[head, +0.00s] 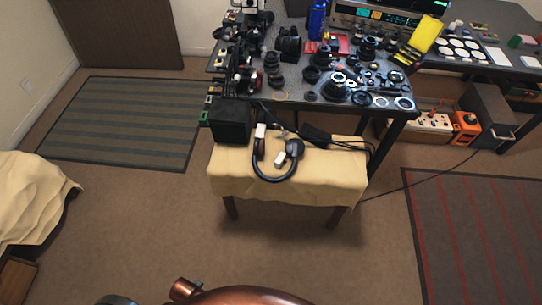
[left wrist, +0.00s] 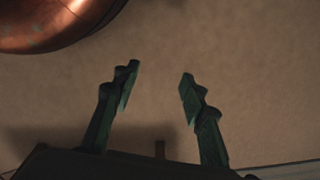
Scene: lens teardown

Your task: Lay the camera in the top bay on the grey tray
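A black object that looks like a camera (head: 289,43) stands on the dark table, left of its middle, among lens parts in the head view. I cannot make out a grey tray with bays for certain. My left gripper (left wrist: 158,76) shows in the left wrist view, its two dark green fingers apart with nothing between them. Plain brown floor lies beyond the fingers. Neither gripper shows in the head view, so the left gripper is away from the camera. My right gripper is out of view.
The dark table (head: 300,94) is crowded with lens rings and small parts. A cloth-covered bench (head: 285,187) in front holds a black box (head: 231,122) and cables. A blue bottle (head: 317,20) stands behind the camera. Open carpet lies between me and the bench.

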